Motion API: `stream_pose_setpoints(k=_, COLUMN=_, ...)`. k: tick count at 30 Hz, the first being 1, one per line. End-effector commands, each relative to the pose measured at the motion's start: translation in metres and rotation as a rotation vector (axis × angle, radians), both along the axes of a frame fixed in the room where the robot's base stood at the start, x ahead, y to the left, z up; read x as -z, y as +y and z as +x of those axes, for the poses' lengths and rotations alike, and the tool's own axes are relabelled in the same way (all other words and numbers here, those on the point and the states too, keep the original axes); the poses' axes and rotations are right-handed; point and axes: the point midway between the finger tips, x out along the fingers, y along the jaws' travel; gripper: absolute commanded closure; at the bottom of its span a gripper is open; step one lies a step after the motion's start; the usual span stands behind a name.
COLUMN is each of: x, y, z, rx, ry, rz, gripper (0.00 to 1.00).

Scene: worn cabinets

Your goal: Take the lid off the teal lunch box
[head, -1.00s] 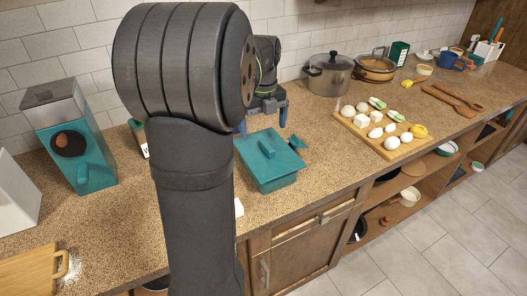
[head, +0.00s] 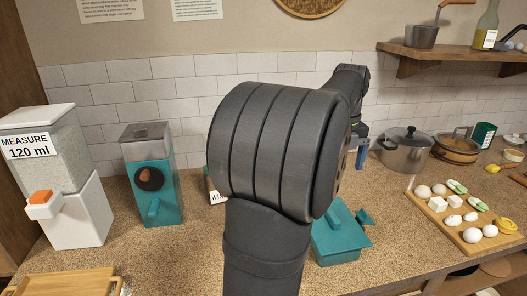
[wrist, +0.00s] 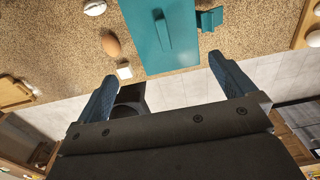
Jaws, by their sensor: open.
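The teal lunch box (head: 345,246) stands on the speckled counter, with its flat lid (head: 336,228) on it. My arm covers part of its left side in the head view. In the wrist view the lid (wrist: 145,45) fills the top middle, and a raised bar handle (wrist: 162,30) runs along it. My gripper (wrist: 161,68) is open and empty, its blue fingers spread wide and apart from the handle. In the head view my gripper (head: 361,152) shows beyond and above the box, partly hidden by my arm.
A small teal piece (head: 365,217) sits at the box's right side. A board with eggs (head: 463,238) and a pot (head: 405,150) stand to the right. A teal dispenser (head: 150,180) stands left.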

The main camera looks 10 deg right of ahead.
Motion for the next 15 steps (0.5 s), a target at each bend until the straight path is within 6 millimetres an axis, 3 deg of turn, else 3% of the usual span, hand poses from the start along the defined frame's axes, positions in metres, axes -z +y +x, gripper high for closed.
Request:
stream_pose_setpoints(k=2, x=0.0001, y=0.0000, z=0.0000, rx=0.000, ry=0.000, rz=0.000, gripper=0.00)
stream_pose_setpoints(k=5, x=0.0002, y=0.0000, z=0.0000, rx=0.000, ry=0.000, rz=0.000, gripper=0.11)
stream_pose_setpoints(k=15, x=0.0000, y=-0.0003, z=-0.0005, rx=-0.041, ry=0.000, rz=0.000, gripper=0.11)
